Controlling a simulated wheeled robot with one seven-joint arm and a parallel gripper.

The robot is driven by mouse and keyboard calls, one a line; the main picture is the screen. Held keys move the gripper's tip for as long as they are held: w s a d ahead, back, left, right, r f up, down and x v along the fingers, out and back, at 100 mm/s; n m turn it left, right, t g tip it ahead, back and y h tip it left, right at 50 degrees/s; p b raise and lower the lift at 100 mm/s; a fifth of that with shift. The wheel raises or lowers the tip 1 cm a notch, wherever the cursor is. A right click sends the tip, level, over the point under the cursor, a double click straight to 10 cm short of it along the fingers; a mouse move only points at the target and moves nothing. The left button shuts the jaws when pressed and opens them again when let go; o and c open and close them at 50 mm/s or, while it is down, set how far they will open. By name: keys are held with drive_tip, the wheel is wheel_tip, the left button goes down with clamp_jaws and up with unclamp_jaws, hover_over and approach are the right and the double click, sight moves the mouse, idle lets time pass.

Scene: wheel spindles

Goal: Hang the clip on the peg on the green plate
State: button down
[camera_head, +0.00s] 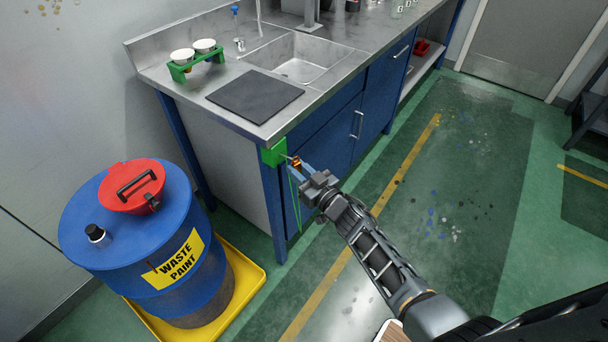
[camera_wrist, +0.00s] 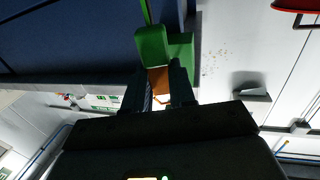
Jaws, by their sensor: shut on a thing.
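The green plate (camera_head: 272,154) is fixed to the front corner of the blue cabinet, just under the counter edge. A thin peg (camera_head: 286,156) seems to stick out from it toward my gripper. My gripper (camera_head: 299,165) is at the plate, shut on the small orange-brown clip (camera_head: 296,161). A thin green cord (camera_head: 294,205) hangs down below the clip. In the wrist view the clip (camera_wrist: 158,80) is between the fingers, right against or just in front of the green plate (camera_wrist: 180,47). Whether the peg passes through the clip cannot be told.
A steel counter (camera_head: 225,75) with a sink (camera_head: 299,62), a dark mat (camera_head: 255,96) and a green cup rack (camera_head: 194,60) stands behind the plate. A blue waste paint drum (camera_head: 135,240) with a red funnel stands at left in a yellow tray (camera_head: 240,265). Floor at right is clear.

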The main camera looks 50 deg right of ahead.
drive_tip(key=shift+w+f+b, duration=0.15)
drive_tip(key=shift+w+b, duration=0.35)
drive_tip(key=shift+w, duration=0.25)
drive_tip(key=shift+w+a+f+b, duration=0.1)
drive_tip(key=shift+w+f+b, duration=0.3)
drive_tip(key=shift+w, duration=0.2)
drive_tip(key=c, duration=0.8)
unclamp_jaws()
drive_tip(key=shift+c, duration=0.2)
drive_tip(key=shift+s, duration=0.1)
drive_tip(key=v, duration=0.7)
drive_tip(key=shift+s, duration=0.3)
